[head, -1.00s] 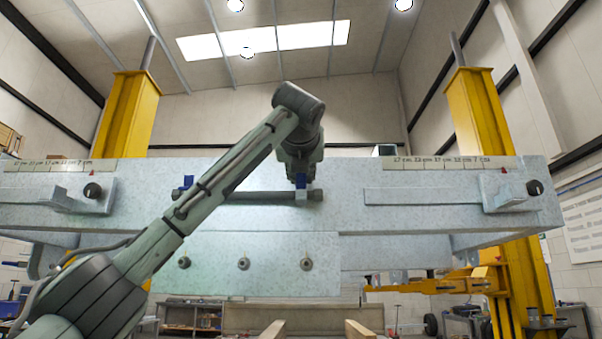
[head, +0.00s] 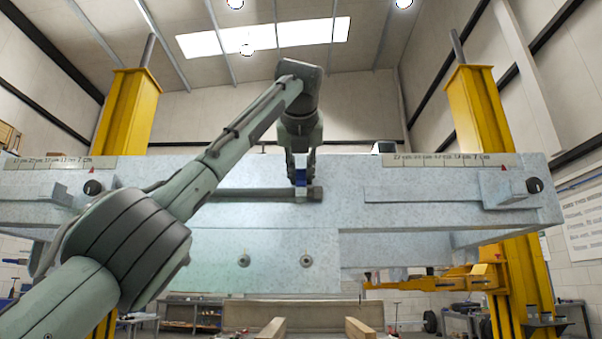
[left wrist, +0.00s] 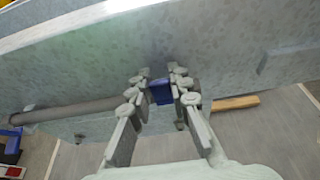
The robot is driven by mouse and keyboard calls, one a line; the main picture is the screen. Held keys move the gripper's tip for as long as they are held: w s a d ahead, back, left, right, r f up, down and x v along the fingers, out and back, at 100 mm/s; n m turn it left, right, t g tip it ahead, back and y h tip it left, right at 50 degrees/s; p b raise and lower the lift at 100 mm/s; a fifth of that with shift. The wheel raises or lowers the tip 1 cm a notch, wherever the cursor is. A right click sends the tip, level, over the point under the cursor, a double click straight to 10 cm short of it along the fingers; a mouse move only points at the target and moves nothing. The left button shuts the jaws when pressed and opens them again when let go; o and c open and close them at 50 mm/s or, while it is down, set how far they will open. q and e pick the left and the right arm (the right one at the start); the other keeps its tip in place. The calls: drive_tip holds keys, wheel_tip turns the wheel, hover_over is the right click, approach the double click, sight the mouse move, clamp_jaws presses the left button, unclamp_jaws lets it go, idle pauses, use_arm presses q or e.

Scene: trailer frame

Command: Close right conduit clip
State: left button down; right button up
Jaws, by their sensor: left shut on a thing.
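The right conduit clip (head: 301,184) is a small blue part at the right end of a dark grey conduit (head: 250,194) on the pale frame beam. My left gripper (head: 303,174) comes down on the clip from above. In the left wrist view, the fingers (left wrist: 161,90) are shut on the blue clip (left wrist: 161,93), one on each side. Whether the clip's latch is seated cannot be told, as the fingers cover part of it. The conduit (left wrist: 75,110) runs left from there. The other blue clip is hidden behind my arm in the head view. My right gripper is not in view.
The speckled grey-blue beam (head: 400,222) spans the view, with a round-knobbed bracket (head: 509,188) at right. Bolts (head: 306,261) stick out of the lower plate. Yellow posts (head: 485,120) stand behind. Wooden bars (head: 358,329) lie below. The space right of the clip is clear.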

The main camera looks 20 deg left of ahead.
use_arm(q)
drive_tip(key=c, duration=1.4)
unclamp_jaws()
drive_tip(key=v, duration=1.2)
